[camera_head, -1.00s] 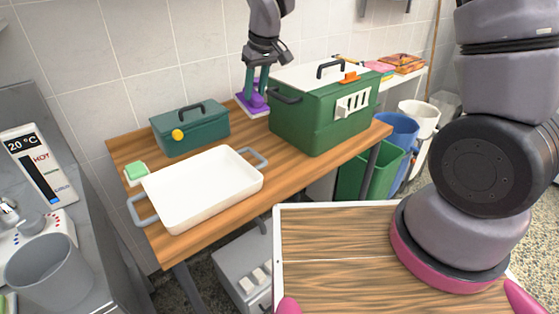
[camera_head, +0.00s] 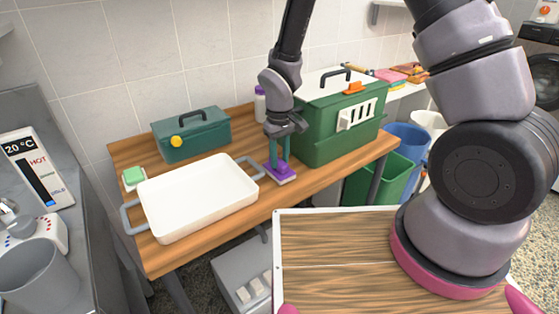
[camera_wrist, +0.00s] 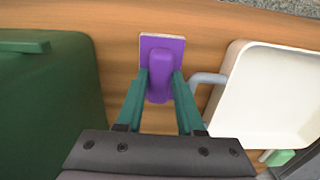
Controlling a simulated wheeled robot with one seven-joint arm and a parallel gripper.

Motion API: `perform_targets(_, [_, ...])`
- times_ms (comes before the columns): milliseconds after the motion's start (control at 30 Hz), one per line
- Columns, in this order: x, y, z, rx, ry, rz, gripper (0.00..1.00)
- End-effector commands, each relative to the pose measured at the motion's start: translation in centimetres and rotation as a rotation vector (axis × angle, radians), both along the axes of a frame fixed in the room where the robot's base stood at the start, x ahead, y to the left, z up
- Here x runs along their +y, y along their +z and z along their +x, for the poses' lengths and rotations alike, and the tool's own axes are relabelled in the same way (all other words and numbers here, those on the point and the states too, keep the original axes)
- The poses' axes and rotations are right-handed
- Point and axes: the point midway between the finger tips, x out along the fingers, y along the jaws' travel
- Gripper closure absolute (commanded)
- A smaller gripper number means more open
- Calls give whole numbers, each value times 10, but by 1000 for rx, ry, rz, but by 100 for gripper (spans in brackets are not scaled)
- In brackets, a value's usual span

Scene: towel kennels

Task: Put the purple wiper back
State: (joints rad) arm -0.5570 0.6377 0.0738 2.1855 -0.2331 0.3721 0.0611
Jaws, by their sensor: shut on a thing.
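My gripper (camera_head: 280,160) points down and is shut on the wiper's handle. In the wrist view the purple wiper (camera_wrist: 160,72) sits between the two green fingers of my gripper (camera_wrist: 159,85), its base showing beyond the fingertips.
The white tray (camera_head: 243,202) with grey handles is left of the wiper. The large green box (camera_head: 312,140) is close on the right.

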Motion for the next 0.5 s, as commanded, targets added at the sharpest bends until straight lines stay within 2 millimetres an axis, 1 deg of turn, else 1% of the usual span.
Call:
perform_targets(33, [0,-6,0,1,0,-1,100])
perform_targets(100, [0,-10,0,0,0,0,100])
perform_targets(433, [0,-12,0,-1,1,1,100])
perform_targets(467, [0,-12,0,-2,1,1,59])
perform_targets(500, [1,-12,0,-2,1,1,44])
